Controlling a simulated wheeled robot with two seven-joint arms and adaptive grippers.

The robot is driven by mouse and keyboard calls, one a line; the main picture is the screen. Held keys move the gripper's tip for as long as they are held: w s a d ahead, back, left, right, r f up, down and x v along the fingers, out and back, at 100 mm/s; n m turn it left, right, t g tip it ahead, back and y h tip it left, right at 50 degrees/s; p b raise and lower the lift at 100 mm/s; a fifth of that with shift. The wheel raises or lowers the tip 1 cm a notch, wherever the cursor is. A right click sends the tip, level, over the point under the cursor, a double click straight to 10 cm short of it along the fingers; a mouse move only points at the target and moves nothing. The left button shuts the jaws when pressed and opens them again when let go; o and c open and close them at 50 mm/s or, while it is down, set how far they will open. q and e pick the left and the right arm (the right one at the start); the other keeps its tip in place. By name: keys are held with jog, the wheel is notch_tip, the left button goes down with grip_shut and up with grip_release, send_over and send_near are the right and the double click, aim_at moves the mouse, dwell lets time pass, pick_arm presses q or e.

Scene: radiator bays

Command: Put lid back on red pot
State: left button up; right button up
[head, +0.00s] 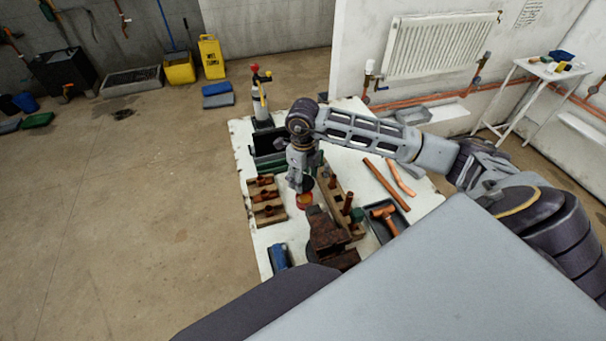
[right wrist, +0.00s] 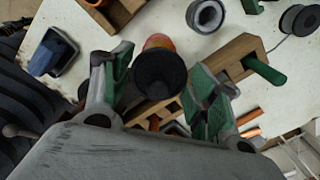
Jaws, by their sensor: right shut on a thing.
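The red pot (head: 304,201), a small orange-red can, stands on the white table below my right gripper (head: 303,184). Its orange-red rim also shows in the right wrist view (right wrist: 160,42), partly covered by a black round lid (right wrist: 160,74). My right gripper (right wrist: 163,85) is shut on the lid, which sits between its two green-padded fingers. The lid is over or very close to the pot; I cannot tell whether they touch. My left gripper is not in view.
A wooden rack with copper fittings (head: 266,201) stands left of the pot. A rusty vise (head: 325,232) is in front, and a wooden block (head: 341,205) is close on the right. A blue item (head: 279,257) lies near the front-left edge. Copper pipes (head: 386,184) lie on the right.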

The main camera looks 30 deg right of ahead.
aim_at(303, 182)
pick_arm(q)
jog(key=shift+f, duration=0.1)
pick_arm(e)
jog(key=shift+f, duration=0.2)
jog(key=shift+f+b, duration=1.2)
jog(key=shift+f, duration=0.9)
jog(key=shift+f+b, duration=0.35)
jog(key=shift+f, duration=0.05)
jog(key=shift+f+b, duration=0.4)
jog(key=shift+f, duration=0.1)
pick_arm(q)
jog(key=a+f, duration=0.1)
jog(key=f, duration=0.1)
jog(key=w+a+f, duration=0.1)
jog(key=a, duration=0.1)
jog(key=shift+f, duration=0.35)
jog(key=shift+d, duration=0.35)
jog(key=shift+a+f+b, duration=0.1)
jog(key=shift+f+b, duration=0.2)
jog(key=shift+b, duration=0.05)
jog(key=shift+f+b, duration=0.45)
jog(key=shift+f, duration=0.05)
pick_arm(e)
jog(key=shift+f, duration=0.2)
dwell(0.3)
dwell(0.4)
